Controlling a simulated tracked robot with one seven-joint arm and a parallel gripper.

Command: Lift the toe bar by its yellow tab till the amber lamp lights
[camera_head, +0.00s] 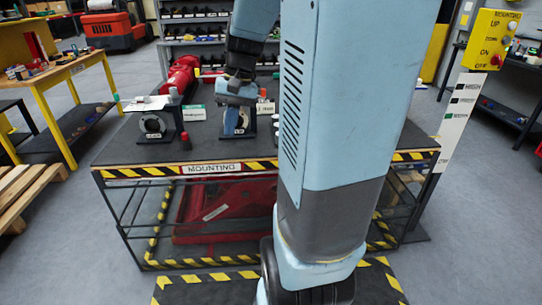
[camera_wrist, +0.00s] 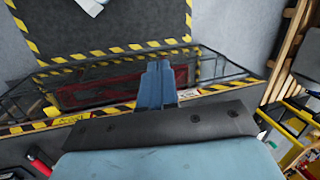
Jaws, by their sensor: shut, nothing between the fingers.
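I cannot pick out the toe bar or its yellow tab in either view. My gripper (camera_head: 231,121) hangs fingers down over the dark bench top, in front of a black stand with a round opening. In the wrist view my gripper (camera_wrist: 157,68) is shut, its blue fingers together with nothing between them. A yellow box (camera_head: 494,38) marked "MOUNTING", "UP" and "ON" stands at the upper right. It carries small lamps or buttons, and I cannot tell an amber lamp lit there. My arm hides part of the bench.
The bench's striped front edge (camera_head: 140,171) bears a "MOUNTING" label. A second round stand (camera_head: 155,122) is left of my gripper. A red machine (camera_head: 225,207) lies under the bench. A yellow-legged table (camera_head: 45,80) and a wooden pallet (camera_head: 28,190) stand at left.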

